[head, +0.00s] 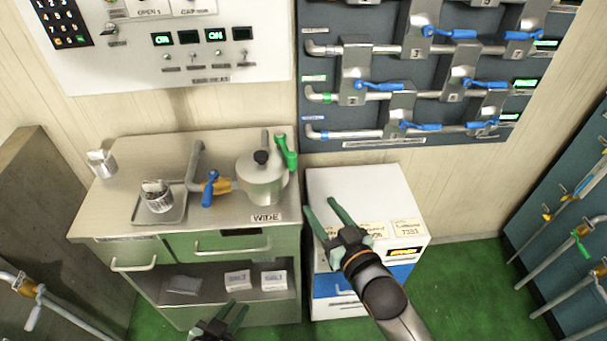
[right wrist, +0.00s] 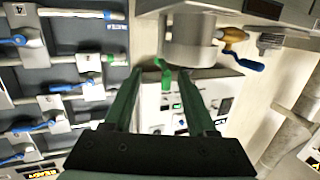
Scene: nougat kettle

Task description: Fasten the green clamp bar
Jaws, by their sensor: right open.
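The green clamp bar (head: 285,152) stands at the right side of the steel kettle (head: 262,180), which sits on the counter's right end. It leans slightly, with its upper end raised above the kettle lid. In the right wrist view the green clamp bar (right wrist: 163,75) appears beyond the fingers and between them, next to the kettle (right wrist: 190,42). My right gripper (head: 320,206) is open and empty, in front of and to the right of the kettle, apart from the bar. My left gripper (head: 236,307) is low at the bottom edge, partly cut off, with its fingers apart and nothing visible between them.
A blue-handled valve (head: 210,188) joins the kettle's left side. A tray (head: 174,216) with a metal cup stands left of it. A white cabinet (head: 350,184) is under my right gripper. A dark pipe panel (head: 325,75) with blue levers hangs behind.

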